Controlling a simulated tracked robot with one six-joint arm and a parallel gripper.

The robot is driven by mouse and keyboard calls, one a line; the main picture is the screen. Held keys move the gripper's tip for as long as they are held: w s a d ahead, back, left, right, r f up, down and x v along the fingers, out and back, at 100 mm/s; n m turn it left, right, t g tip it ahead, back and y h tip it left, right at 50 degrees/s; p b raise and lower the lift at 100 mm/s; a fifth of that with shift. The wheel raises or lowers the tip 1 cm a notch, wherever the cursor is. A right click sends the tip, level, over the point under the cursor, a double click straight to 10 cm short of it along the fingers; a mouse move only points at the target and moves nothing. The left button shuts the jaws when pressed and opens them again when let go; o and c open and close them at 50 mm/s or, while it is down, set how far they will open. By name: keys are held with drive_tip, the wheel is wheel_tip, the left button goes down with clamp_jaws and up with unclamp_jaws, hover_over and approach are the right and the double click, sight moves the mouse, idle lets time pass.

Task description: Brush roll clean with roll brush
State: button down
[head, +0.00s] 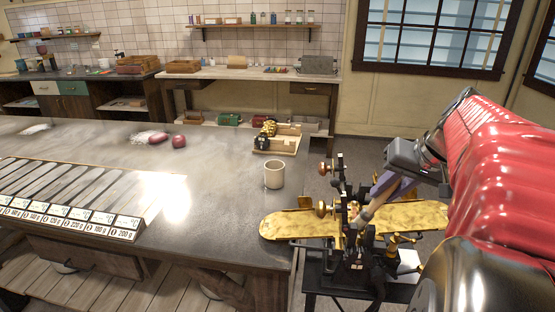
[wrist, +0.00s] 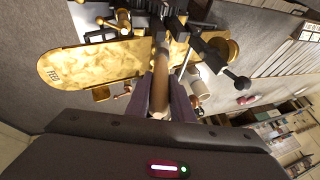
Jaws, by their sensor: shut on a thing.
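The drop roller machine (head: 352,238) stands at the right end of the table in the head view, a black frame with brass fittings. Golden tray plates (head: 290,224) extend on both sides, and one also shows in the wrist view (wrist: 85,68). My gripper (head: 385,192) comes in from the right, beside the machine's upper frame. In the wrist view my gripper (wrist: 160,93) is shut on the wooden handle of the roll brush (wrist: 161,88). The handle points into the machine. The bristles and the rolls are hidden or too small to make out, so contact cannot be told.
A cream cup (head: 275,174) stands on the table left of the machine. Behind it is a wooden tray (head: 276,143) with a brass piece. Red lumps (head: 179,141) and white powder lie farther left. The table middle is clear.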

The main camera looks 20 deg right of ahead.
drive_tip(key=shift+f, duration=0.7)
idle(0.3)
drive_tip(key=shift+w+d, duration=0.1)
drive_tip(key=shift+w+d+r, duration=0.1)
drive_tip(key=shift+w+d, duration=0.3)
drive_tip(key=shift+w, duration=0.2)
drive_tip(key=shift+w+d, duration=0.4)
drive_tip(key=shift+w, duration=0.15)
drive_tip(key=shift+w+d, duration=0.45)
drive_tip(key=shift+w, duration=0.15)
drive_tip(key=shift+w+d, duration=0.4)
drive_tip(key=shift+w, duration=0.2)
drive_tip(key=shift+f, duration=0.2)
